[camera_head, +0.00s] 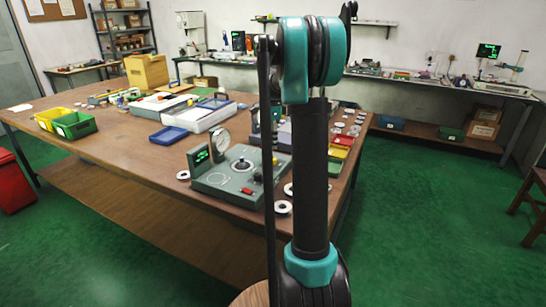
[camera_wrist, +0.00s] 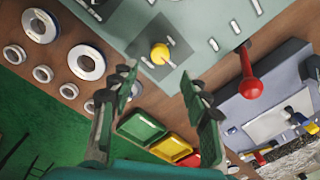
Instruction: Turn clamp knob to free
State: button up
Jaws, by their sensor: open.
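In the wrist view a round yellow knob (camera_wrist: 160,53) sits on a pale grey-green panel (camera_wrist: 200,25) with white marks around it. A red ball-ended lever (camera_wrist: 251,88) stands to its right. I cannot tell for sure which of the two is the clamp knob. My gripper (camera_wrist: 160,82) is open and empty; its fingers are spread below the yellow knob in the picture, apart from it. In the head view my arm hides my gripper. A grey-green gauge station (camera_head: 225,182) with a dial and a small screen stands on the table there.
Several metal rings (camera_wrist: 87,62) lie at the left in the wrist view. Green (camera_wrist: 141,128) and yellow (camera_wrist: 171,147) trays lie below the panel. A grey machine (camera_wrist: 275,70) stands at the right. In the head view, small bins (camera_head: 75,125) stand at the table's left end.

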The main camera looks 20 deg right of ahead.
aim_at(273, 159)
notch_tip(273, 159, down, 8)
jog(key=shift+w+r, duration=0.1)
dwell(0.4)
grip_shut()
